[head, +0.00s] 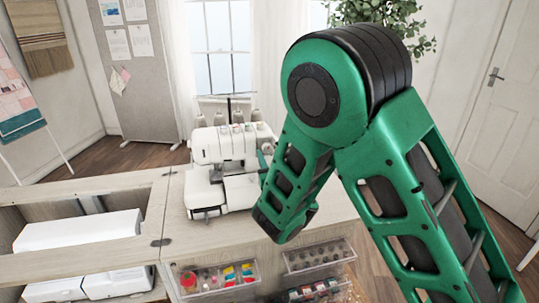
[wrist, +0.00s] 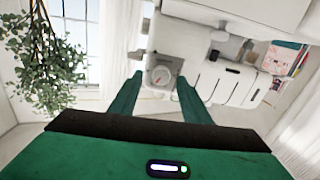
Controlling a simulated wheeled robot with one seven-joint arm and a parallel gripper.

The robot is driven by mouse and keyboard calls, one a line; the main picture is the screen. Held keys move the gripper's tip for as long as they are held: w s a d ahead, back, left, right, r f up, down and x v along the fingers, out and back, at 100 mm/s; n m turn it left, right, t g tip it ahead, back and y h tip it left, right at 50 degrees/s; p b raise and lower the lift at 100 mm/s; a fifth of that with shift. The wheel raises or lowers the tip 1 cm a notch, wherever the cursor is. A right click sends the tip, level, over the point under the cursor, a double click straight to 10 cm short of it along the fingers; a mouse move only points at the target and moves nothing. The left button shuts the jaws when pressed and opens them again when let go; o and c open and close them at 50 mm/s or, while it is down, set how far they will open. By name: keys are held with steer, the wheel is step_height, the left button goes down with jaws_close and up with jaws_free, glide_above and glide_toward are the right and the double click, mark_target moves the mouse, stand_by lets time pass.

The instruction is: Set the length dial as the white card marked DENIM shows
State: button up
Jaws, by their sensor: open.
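The white sewing machine (head: 222,160) stands on the wooden cabinet top in the head view. In the wrist view the machine (wrist: 205,75) appears rotated, and a round pale dial (wrist: 160,76) with a red mark shows on it. My gripper (wrist: 159,80) is open, with its two green fingers on either side of the dial. I cannot tell whether they touch it. The dial's marks are too small to read. In the head view my arm hides most of the gripper and the machine's right side. No card can be read as DENIM.
White papers (head: 118,44) hang on the grey pinboard (head: 145,85) at the back left. Clear trays (head: 215,279) of bobbins and spools are on the cabinet front. White boxes (head: 80,229) sit in the open compartment at left. A leafy plant (head: 385,15) stands behind my arm.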

steer(key=shift+x, duration=1)
steer(key=shift+c, duration=0.5)
steer(key=c, duration=0.9)
steer(key=shift+c, duration=0.2)
steer(key=shift+n, duration=0.3)
steer(key=n, duration=0.5)
steer(key=shift+d+n, duration=0.1)
steer(key=shift+n, duration=0.3)
steer(key=n, duration=0.5)
steer(key=shift+n, duration=0.3)
steer(key=shift+f, duration=0.1)
